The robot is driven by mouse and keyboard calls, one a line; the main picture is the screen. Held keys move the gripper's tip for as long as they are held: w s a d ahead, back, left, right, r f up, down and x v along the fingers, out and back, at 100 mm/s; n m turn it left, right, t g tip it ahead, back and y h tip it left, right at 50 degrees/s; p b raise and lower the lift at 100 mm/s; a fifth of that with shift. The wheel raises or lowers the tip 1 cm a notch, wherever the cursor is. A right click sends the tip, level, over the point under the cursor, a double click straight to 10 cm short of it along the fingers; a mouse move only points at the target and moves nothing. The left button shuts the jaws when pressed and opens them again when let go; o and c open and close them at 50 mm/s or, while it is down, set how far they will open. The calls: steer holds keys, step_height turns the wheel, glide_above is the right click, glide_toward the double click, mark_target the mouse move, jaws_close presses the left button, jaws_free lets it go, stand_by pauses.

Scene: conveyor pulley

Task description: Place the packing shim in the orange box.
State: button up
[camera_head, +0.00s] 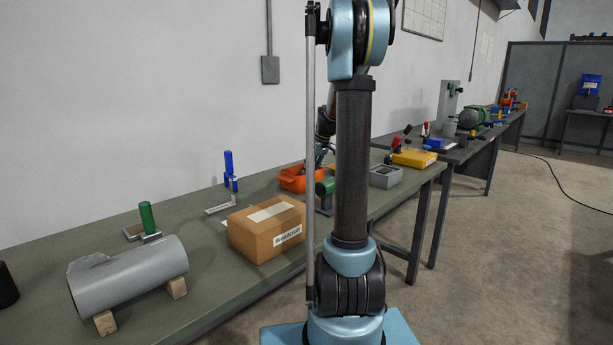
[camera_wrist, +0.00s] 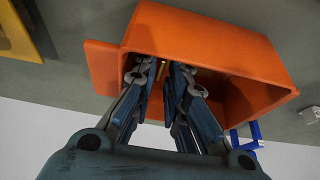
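The orange box (camera_head: 290,183) stands on the green-topped bench, partly hidden behind my arm in the head view. In the wrist view the orange box (camera_wrist: 225,45) fills the upper middle, its open side facing the camera. My gripper (camera_wrist: 165,68) reaches into the box opening; its two fingers are a small way apart. A small brass-yellow piece (camera_wrist: 162,67) shows between the fingertips, perhaps the packing shim. I cannot tell whether it touches the fingers or the box.
A cardboard box (camera_head: 268,230), a grey pipe on wooden blocks (camera_head: 130,275) and a blue-handled tool (camera_head: 230,170) are on the bench left of the orange box. A grey bin (camera_head: 386,177) and a yellow bin (camera_head: 414,158) stand to the right. Bare floor lies right of the bench.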

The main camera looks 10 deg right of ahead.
steer(key=v, duration=1.1)
steer(key=shift+d, duration=0.1)
steer(key=shift+s, duration=0.1)
